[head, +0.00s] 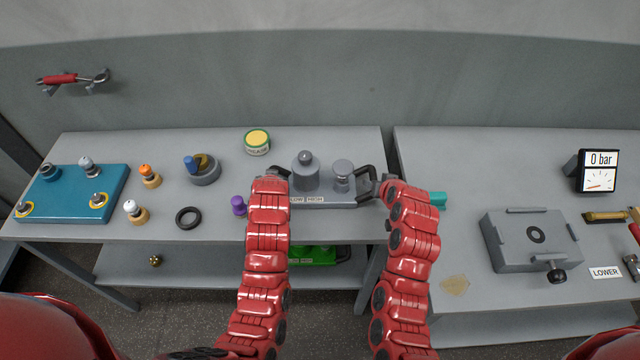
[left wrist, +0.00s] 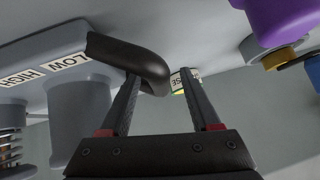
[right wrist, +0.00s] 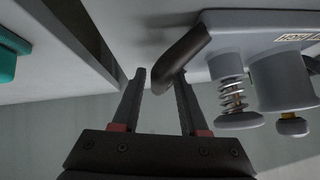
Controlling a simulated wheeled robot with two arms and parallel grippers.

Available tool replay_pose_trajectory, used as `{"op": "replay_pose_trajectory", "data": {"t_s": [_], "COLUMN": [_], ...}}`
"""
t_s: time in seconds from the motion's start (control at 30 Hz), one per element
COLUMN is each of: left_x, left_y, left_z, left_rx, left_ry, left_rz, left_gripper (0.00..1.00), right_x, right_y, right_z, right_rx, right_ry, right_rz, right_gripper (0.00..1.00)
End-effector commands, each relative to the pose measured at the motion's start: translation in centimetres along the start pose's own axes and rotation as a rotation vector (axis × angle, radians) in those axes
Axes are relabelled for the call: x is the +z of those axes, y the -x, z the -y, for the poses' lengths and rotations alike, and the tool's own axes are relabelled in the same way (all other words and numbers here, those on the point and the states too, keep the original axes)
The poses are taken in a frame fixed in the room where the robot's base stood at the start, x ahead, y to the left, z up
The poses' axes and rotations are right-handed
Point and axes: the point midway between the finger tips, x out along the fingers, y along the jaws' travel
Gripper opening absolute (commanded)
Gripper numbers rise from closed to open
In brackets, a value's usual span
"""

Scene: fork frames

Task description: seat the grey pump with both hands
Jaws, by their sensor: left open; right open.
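The grey pump (head: 325,198) stands on the left table, with two round tops, a LOW/HIGH label and a dark handle at each end. My left gripper (head: 274,176) is open at its left handle; in the left wrist view that handle (left wrist: 135,62) reaches between the open fingers (left wrist: 162,82). My right gripper (head: 386,182) is open at the right handle (head: 367,181); in the right wrist view the handle (right wrist: 180,56) ends between the open fingers (right wrist: 160,82). A grey block (head: 510,240) with a dark ring on top and a black knob in front sits on the right table.
A gap separates the two tables. Left of the pump are a yellow-green tin (head: 257,141), a purple piece (head: 238,205), a black ring (head: 188,217) and a teal plate (head: 75,208). A teal piece (head: 438,199) and a gauge (head: 598,171) reading 0 bar are on the right table.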

Motion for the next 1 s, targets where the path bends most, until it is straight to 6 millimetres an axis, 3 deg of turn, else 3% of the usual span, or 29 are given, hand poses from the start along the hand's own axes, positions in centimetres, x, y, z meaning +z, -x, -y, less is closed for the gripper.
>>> {"op": "replay_pose_trajectory", "data": {"t_s": [0.3,0.73,0.9,1.0], "left_x": [-0.1,0.0,0.0,0.0], "left_y": [-3.3,-3.8,-3.8,-3.8], "left_z": [0.0,0.0,0.0,0.0], "left_rx": [0.0,0.0,0.0,0.0], "left_ry": [0.0,0.001,0.001,0.0], "left_rz": [0.0,0.0,0.0,0.0], "left_gripper": [0.63,0.63,0.33,0.15], "right_x": [0.0,0.1,0.1,0.1], "right_y": [-3.3,-3.9,-3.9,-3.9], "right_z": [0.0,0.0,0.0,0.0], "right_rx": [0.0,-0.001,-0.001,-0.001], "right_ry": [0.0,-0.001,-0.001,-0.001], "right_rz": [0.001,0.002,0.002,0.002], "right_gripper": [0.43,0.43,0.13,0.0]}}
